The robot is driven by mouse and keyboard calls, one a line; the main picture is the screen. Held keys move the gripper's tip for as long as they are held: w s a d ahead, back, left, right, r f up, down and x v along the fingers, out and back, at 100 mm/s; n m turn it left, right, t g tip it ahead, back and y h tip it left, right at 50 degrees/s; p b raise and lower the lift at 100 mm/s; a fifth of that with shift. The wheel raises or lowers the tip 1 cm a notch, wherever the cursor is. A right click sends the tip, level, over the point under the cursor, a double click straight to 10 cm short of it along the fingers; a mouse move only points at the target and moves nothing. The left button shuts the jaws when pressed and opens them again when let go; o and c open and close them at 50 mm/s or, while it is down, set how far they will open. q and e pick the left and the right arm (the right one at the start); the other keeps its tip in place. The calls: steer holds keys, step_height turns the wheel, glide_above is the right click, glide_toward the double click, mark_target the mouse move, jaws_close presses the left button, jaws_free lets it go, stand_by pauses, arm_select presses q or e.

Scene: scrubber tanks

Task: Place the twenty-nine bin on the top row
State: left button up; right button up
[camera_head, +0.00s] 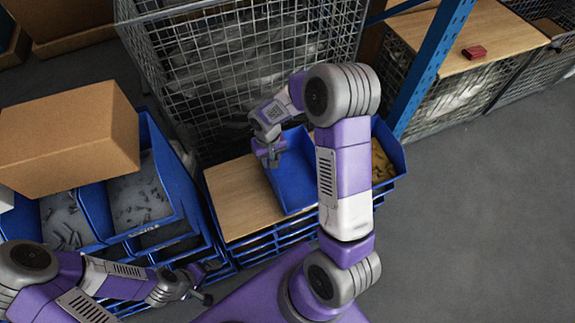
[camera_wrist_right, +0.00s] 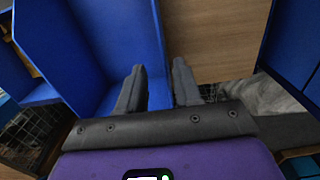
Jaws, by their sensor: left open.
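A blue bin (camera_head: 294,178) sits over the wooden top in the middle of the head view; my right arm partly covers it. No number is readable on it. My right gripper (camera_head: 270,152) is at the bin's left wall. In the right wrist view, the blue bin (camera_wrist_right: 100,40) shows on the left, and its wall edge runs between the two spread fingers of my right gripper (camera_wrist_right: 158,88). I see no clear contact. My left gripper (camera_head: 200,287) is open and empty at lower left, beside the blue bins.
A cardboard box (camera_head: 68,138) rests over blue bins of small metal parts (camera_head: 138,200). A wooden top (camera_head: 240,198) lies left of the blue bin. A wire cage (camera_head: 225,70) stands behind, with a blue post (camera_head: 432,65) to its right. Grey floor (camera_head: 480,220) is clear at right.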

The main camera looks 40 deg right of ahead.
step_height(320, 180, down, 6)
steer(key=b, duration=0.1)
steer(key=shift+s+a+f, duration=0.15)
steer(key=shift+s+a, duration=0.05)
steer(key=shift+a, duration=0.1)
jaws_close()
stand_by(1.3)
